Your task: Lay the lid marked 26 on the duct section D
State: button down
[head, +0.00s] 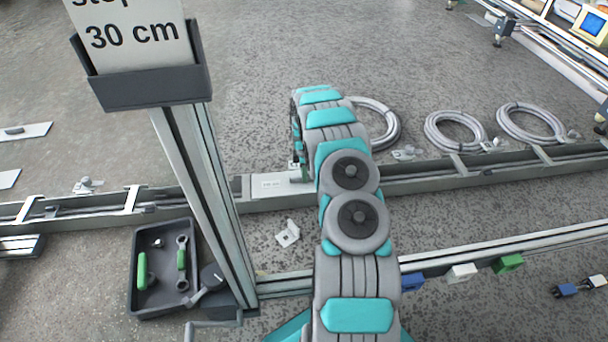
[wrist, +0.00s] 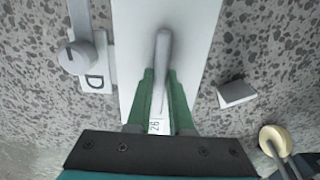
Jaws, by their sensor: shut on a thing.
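My gripper (wrist: 160,82) has its green fingers shut on the raised grey handle (wrist: 163,50) of a pale flat lid (wrist: 200,40). A small label on the lid reads 26 (wrist: 155,126). In the head view the lid (head: 266,187) shows just left of my arm, over the line of the long grey duct (head: 428,180); I cannot tell whether it touches the duct. My arm hides the lid's right end and most of the gripper. In the wrist view a tag marked D (wrist: 96,82) sits close to the lid's left edge, beside a round knob (wrist: 75,57).
A grey post (head: 200,190) with a sign holder (head: 145,82) rises left of my arm. A dark tool tray (head: 165,305) lies at its foot. A small angled bracket (head: 288,233) lies near the lid. Coiled hoses (head: 455,130) lie beyond the duct at right.

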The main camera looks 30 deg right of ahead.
jog(key=shift+c, duration=2.4)
grip_release()
jog(key=shift+r+p, duration=1.05)
jog(key=shift+r, duration=2.4)
